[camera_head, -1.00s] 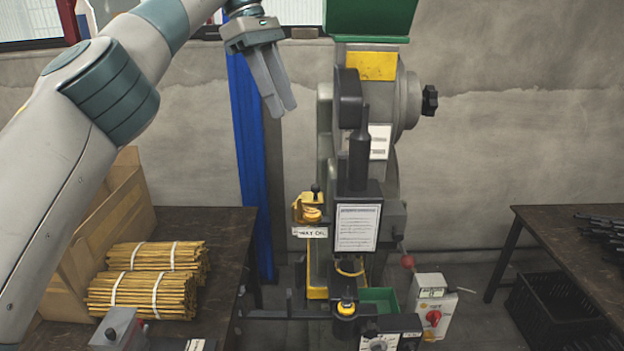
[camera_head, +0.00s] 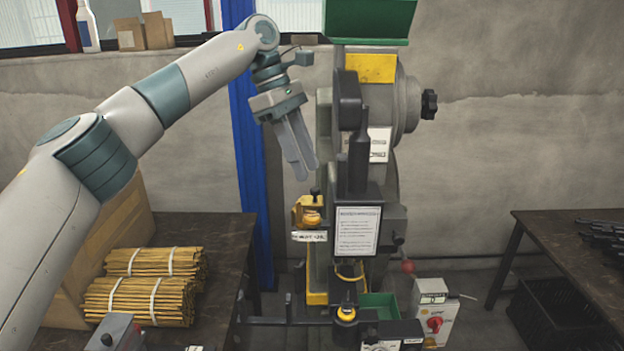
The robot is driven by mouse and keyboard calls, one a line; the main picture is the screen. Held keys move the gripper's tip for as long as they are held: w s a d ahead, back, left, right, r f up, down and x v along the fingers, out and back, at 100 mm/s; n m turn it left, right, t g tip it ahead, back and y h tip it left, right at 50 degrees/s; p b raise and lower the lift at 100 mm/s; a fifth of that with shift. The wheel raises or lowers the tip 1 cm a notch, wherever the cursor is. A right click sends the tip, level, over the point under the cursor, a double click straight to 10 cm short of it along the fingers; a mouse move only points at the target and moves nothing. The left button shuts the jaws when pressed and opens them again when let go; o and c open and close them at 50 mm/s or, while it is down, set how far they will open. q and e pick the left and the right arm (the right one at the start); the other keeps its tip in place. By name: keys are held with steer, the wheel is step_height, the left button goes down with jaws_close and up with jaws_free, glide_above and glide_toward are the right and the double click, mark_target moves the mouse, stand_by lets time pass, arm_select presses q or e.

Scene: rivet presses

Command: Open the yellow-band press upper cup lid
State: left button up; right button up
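The yellow-band press (camera_head: 371,67) stands in the middle, grey with a yellow band near its top. Its upper cup (camera_head: 309,214) is a small yellow cup on the press's left side, above a white label. A dark knob (camera_head: 315,191) shows at its top; the lid is too small to tell apart clearly. My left gripper (camera_head: 306,172) hangs from the upper left, fingers pointing down, just above and slightly left of the knob, apparently apart from it. Its fingers overlap in this view, so their gap is unclear. My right gripper is not in view.
A black lever (camera_head: 359,150) and a notice plate (camera_head: 357,230) are right of the cup. A table with stick bundles (camera_head: 145,299) stands left, another dark table (camera_head: 575,255) right. A blue post (camera_head: 247,150) is behind my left arm.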

mark_target(315, 188)
arm_select(q)
steer(key=shift+p+x, duration=0.5)
steer(key=shift+x, duration=1.9)
steer(key=shift+c, duration=0.3)
jaws_close()
